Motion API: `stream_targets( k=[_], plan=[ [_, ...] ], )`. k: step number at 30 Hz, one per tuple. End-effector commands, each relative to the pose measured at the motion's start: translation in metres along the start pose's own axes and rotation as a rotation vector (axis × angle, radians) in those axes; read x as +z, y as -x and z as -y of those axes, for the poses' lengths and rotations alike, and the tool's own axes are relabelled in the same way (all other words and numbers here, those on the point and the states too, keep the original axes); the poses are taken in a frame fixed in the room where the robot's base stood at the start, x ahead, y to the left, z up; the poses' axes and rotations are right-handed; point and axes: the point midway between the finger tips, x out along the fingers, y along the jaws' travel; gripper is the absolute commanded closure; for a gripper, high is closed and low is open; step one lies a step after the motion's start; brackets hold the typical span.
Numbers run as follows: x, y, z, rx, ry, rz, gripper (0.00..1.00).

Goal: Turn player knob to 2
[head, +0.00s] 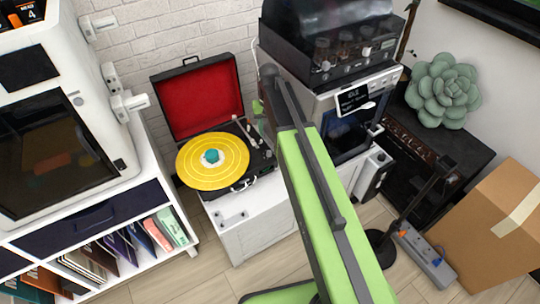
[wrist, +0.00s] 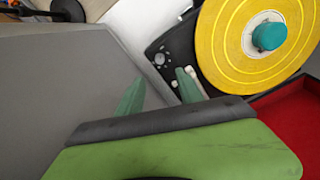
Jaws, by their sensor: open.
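The record player (head: 262,160) is an open black case with a red-lined lid (head: 203,98). It carries a yellow record with a teal centre (head: 211,156). In the wrist view the yellow record (wrist: 228,62) fills the upper right, and a small round grey knob (wrist: 159,59) sits on the black deck to its left. Its setting is too small to read. My gripper (wrist: 159,90) is open, with two green fingers spread and nothing between them. The knob shows just beyond the gap between the fingertips, apart from them. In the head view my green arm hides my gripper.
The player stands on a white cabinet (head: 252,236). A boxy machine with a dark top (head: 330,45) stands close to its right. A white shelf unit with books (head: 160,235) is at left. A cardboard box (head: 490,235) and a power strip (head: 428,258) lie at right.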

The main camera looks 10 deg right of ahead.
Motion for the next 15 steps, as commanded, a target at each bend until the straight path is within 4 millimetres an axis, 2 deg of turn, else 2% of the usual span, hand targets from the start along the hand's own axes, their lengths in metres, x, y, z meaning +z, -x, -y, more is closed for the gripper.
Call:
stream_targets(
  k=[1, 12, 15],
  plan=[
    [0.0, -0.023, 0.0, 0.0, 0.0, 0.0, 0.57],
    [0.0, -0.099, -0.001, 0.0, -0.001, 0.0, 0.57],
    [0.0, -0.114, -0.001, 0.0, -0.001, 0.0, 0.57]
  ],
)
